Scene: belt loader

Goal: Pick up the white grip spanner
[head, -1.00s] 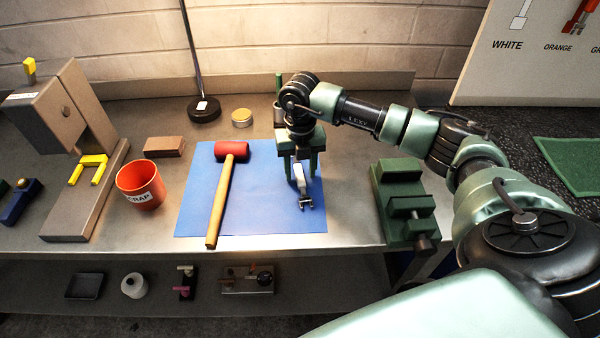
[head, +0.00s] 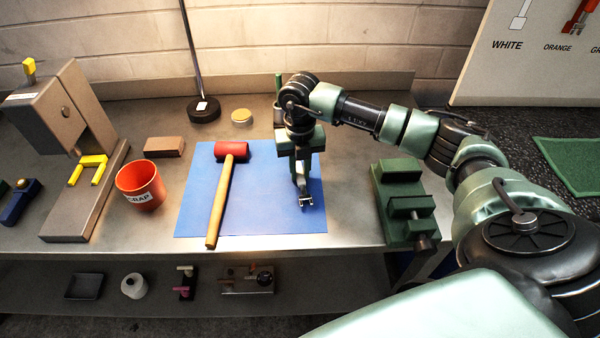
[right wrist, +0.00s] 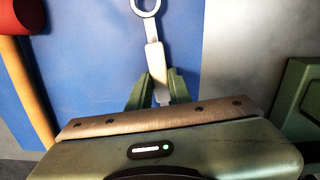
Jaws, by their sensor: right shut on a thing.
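The white grip spanner (head: 306,198) lies along the right part of the blue mat (head: 265,215). In the right wrist view, the white grip (right wrist: 155,58) and a grey ring end show beyond the fingers. My right gripper (head: 302,176) points down over the mat and is shut on the spanner's grip. The fingers (right wrist: 159,92) sit on both sides of it in the wrist view. I cannot tell any gap beneath the spanner. My left gripper is not in view.
A red mallet (head: 220,195) lies left of the spanner on the mat. A green vise (head: 405,205) stands to the right. An orange scrap cup (head: 140,190) and a brown block (head: 164,147) stand left of the mat. The mat's front right is bare.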

